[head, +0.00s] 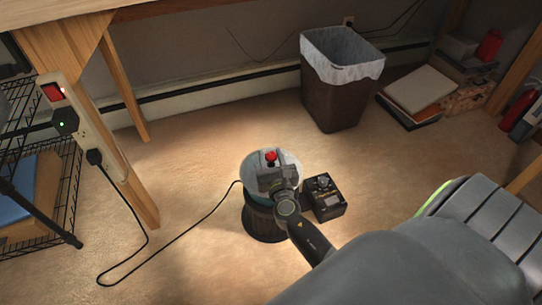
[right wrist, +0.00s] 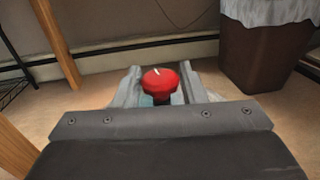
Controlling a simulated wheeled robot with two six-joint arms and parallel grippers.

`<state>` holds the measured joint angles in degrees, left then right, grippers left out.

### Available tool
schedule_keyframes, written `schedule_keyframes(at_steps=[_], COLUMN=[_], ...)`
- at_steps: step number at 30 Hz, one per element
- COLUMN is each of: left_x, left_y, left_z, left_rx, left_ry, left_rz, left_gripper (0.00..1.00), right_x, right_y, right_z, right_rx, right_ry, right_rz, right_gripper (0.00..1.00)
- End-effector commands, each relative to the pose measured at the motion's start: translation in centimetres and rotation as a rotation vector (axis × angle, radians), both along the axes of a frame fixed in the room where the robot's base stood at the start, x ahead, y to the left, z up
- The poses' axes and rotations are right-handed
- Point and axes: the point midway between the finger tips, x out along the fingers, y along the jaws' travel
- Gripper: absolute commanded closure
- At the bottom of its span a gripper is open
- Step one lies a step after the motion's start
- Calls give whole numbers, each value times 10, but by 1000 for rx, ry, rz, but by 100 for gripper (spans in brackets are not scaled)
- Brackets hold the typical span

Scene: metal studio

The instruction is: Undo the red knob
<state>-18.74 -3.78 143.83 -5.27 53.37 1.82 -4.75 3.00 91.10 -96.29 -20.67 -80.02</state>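The red knob (head: 270,156) sits on top of a round, pale-topped canister (head: 249,167) with a dark base, which stands upright on the carpet. My right gripper (head: 271,165) is at the canister's top, on the near side of the knob. In the right wrist view the knob (right wrist: 160,79) shows between the two grey fingers (right wrist: 160,88), with some room beside its stem. The fingers look open; I cannot see any clear contact with the knob. The gripper hides part of the canister's top. My left gripper is in neither view.
A small black box with a dial (head: 325,197) stands just right of the canister. A black cord runs across the carpet to a power strip (head: 85,125) on a wooden leg. A lined brown bin (head: 335,95) stands behind. Carpet left of the canister is mostly clear.

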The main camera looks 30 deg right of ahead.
Motion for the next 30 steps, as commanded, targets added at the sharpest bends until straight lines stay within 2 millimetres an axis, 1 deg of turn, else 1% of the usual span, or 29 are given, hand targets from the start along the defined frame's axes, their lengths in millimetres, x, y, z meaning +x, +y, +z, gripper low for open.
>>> schedule_keyframes(at_steps=[1,6,11,16,30], left_x=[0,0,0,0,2], left_y=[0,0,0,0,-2], left_z=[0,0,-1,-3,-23], left_rx=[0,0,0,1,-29], left_ry=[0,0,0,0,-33], left_rz=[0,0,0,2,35], left_gripper=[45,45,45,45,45], right_x=[0,0,0,0,1], right_y=[0,0,-1,-1,-2], right_z=[0,0,0,-1,-2], right_rx=[0,0,-1,-3,-5], right_ry=[0,0,-1,-2,-4], right_rz=[0,0,7,50,336], right_gripper=[70,91,91,91,91])
